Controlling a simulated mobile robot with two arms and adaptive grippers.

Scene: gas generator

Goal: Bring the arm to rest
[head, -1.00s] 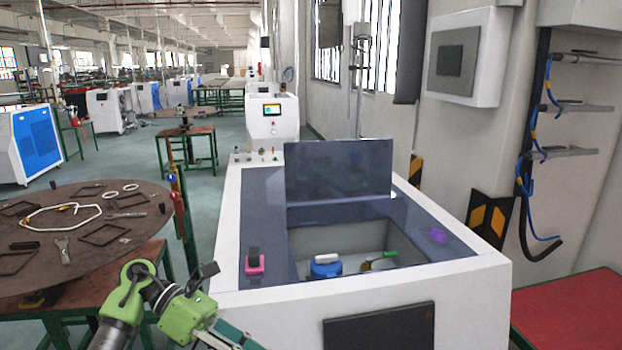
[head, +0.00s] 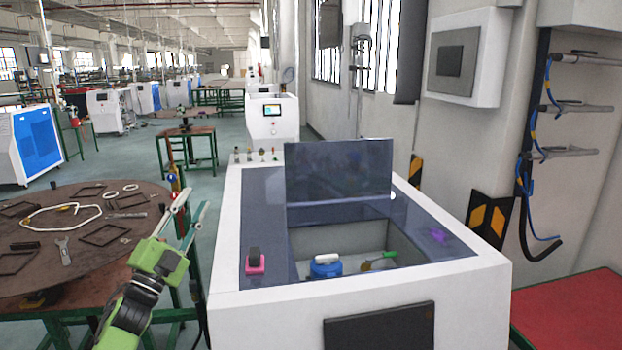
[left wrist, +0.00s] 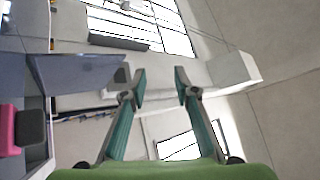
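My left gripper (head: 191,208) is raised at the left front of the white machine, beside its left edge, with the fingers pointing up and away from me. Its two teal fingers stand apart with nothing between them. In the left wrist view the gripper (left wrist: 160,76) is also open and empty, and the wall and windows show beyond the fingertips. My green and black left arm comes in from the lower left. My right arm and gripper are not in view.
The white machine (head: 226,240) has its dark lid (head: 338,170) raised. A blue container (head: 325,268) is in its open bay, and a pink-based black item (head: 255,262) sits on top. A round brown table (head: 60,262) with tools is at left. A red-topped table (head: 570,312) is at right.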

